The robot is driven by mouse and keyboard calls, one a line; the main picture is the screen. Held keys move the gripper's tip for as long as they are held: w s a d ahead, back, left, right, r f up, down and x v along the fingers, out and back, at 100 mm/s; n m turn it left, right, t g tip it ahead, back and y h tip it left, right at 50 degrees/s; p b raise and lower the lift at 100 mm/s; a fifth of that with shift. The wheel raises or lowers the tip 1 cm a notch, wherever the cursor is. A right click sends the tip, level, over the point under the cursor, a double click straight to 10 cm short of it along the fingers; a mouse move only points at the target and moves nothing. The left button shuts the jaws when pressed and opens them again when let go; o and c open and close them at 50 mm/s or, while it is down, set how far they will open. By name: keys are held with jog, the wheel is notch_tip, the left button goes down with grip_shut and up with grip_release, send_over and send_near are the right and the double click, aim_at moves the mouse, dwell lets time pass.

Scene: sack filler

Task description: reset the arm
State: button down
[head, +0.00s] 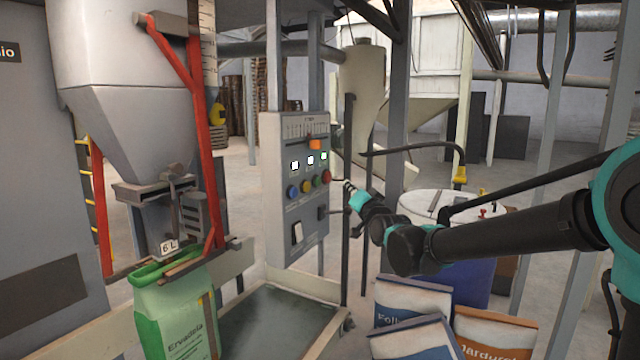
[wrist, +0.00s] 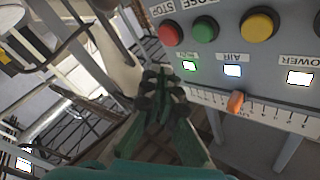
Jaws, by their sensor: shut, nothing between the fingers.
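My arm reaches in from the right in the head view. My gripper (head: 350,190) is just right of the grey control panel (head: 290,222), apart from it as far as I can tell. In the wrist view my gripper (wrist: 161,78) is shut with nothing between its dark fingertips. The panel fills the right of that view, with red (wrist: 171,33), green (wrist: 204,29) and yellow (wrist: 258,24) buttons, lit labels, and an orange slider (wrist: 235,102) on a scale.
A hopper (head: 130,110) with red levers (head: 205,130) hangs over a green sack (head: 175,318) at left. Grey posts (head: 397,110) and a dark bent pipe (head: 410,148) are near my gripper.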

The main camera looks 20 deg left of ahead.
dwell(0.4)
jog(key=s+d+f+g+h, duration=0.2)
jog(key=d+f+h, duration=0.2)
jog(key=d+f, duration=0.9)
jog(key=s+d+f+g+h, duration=0.2)
jog(key=d+f+h, duration=0.2)
jog(key=d+f, duration=0.85)
jog(key=s+d+f+g+h, duration=0.2)
jog(key=s+d+f, duration=0.4)
jog(key=s+d, duration=0.5)
jog(key=s+d+f+g+h, duration=0.2)
jog(key=s+d+f+g, duration=0.2)
jog(key=s+d+f, duration=0.3)
jog(key=s+d, duration=0.4)
jog(key=s, duration=0.1)
jog(key=shift+s+d+m+g+h, duration=0.15)
jog(key=shift+d+m+g+h, duration=0.15)
jog(key=shift+g, duration=0.1)
